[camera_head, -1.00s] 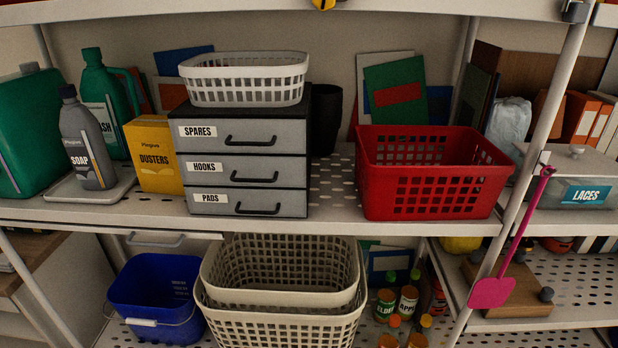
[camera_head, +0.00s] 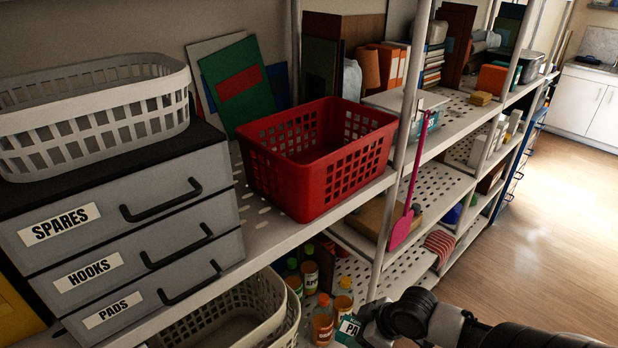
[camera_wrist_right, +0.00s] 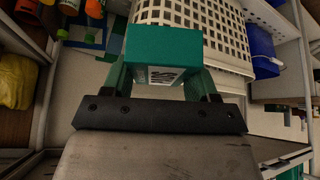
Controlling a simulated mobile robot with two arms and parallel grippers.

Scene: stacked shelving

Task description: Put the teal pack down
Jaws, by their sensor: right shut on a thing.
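The teal pack (camera_wrist_right: 163,47), a small box with a white label, is held between the fingers of my right gripper (camera_wrist_right: 160,82) in the right wrist view. In the head view the pack (camera_head: 348,328) shows partly at the bottom edge, beside my right gripper (camera_head: 364,330), in front of the lower shelf with bottles. Its lower part is cut off by the frame. My left gripper is not in view.
A red basket (camera_head: 310,160) and a grey drawer unit (camera_head: 140,235) topped by a white basket (camera_head: 95,112) stand on the upper shelf. A pink swatter (camera_head: 405,222) hangs at the shelf post. Open floor (camera_head: 545,220) lies to the right.

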